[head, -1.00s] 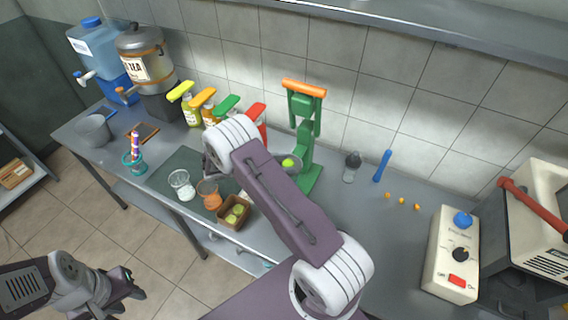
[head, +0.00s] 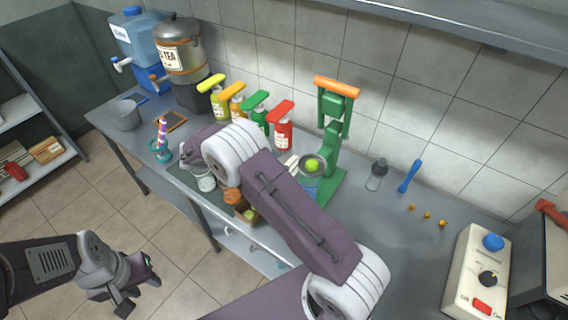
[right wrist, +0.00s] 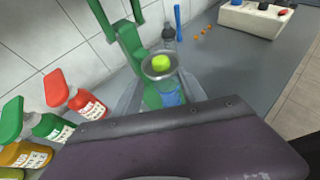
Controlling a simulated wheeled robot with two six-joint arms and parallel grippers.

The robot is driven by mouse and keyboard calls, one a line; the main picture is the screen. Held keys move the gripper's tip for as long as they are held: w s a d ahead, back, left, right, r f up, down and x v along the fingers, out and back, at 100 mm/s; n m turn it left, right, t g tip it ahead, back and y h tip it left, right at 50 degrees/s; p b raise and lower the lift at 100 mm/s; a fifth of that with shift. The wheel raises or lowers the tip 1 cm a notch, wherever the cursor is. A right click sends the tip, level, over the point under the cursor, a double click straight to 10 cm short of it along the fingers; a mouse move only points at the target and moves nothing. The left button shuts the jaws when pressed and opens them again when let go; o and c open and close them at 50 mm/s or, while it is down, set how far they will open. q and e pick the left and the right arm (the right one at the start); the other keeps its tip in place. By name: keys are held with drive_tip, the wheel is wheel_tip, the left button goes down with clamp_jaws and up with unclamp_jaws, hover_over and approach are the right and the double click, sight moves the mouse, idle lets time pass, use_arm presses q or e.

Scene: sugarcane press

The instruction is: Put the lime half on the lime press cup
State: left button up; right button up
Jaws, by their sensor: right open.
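The lime half (head: 312,164) sits in the round lime press cup (head: 322,171) of the green press (head: 331,140) with an orange handle. In the right wrist view the bright green lime half (right wrist: 161,63) rests within the ring-shaped cup (right wrist: 147,70), clear of the jaws. My right gripper (right wrist: 160,82) is open, with blurred grey fingers on either side of the view toward the cup; in the head view it is mostly hidden by my forearm. My left gripper (head: 140,289) is away from the counter at lower left, open and empty.
A bluish glass (head: 309,189) stands beneath the cup. Bottles with red (head: 282,128), green, orange and yellow tops line the wall. A brown box (head: 246,213) is partly hidden by my right arm. Small orange pieces (head: 427,215) and a control box (head: 476,275) lie to the right.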

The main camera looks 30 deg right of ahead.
drive_tip(key=s+a+f+m+t+y, duration=0.1)
drive_tip(key=s+a+m+y, duration=0.2)
drive_tip(key=s+m+y, duration=0.3)
drive_tip(key=s+a+f+m+t+y, duration=0.2)
drive_tip(key=s+a+m+y, duration=0.2)
drive_tip(key=s+m, duration=0.6)
drive_tip(key=y, duration=0.2)
drive_tip(key=shift+s+m+y, duration=0.4)
